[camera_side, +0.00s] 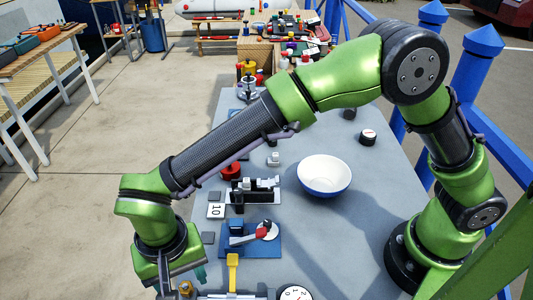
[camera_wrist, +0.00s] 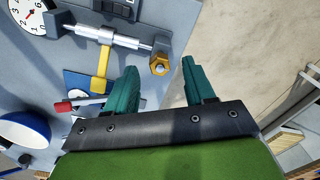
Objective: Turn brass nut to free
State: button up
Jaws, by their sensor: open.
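The brass nut (camera_wrist: 160,65) sits on the end of a grey metal rod (camera_wrist: 115,38) in the wrist view. It also shows at the bottom edge of the side view (camera_side: 185,288). My gripper (camera_wrist: 159,67) has its two teal fingers open and apart, with the nut appearing in the gap between their tips. The nut is not gripped; I cannot tell how far beyond the fingertips it lies. In the side view only part of a teal finger shows, and the fixture is cut off by the frame's bottom edge.
A yellow lever (camera_side: 232,262) stands by the fixture, near a dial gauge (camera_side: 295,293). A blue plate with a red-tipped lever (camera_side: 263,232) lies beyond it. A white and blue bowl (camera_side: 324,175) is on the grey table (camera_side: 300,230). The concrete floor is clear beside the table.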

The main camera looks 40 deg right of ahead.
jog(key=shift+f, duration=0.8)
jog(key=shift+c, duration=0.5)
grip_shut()
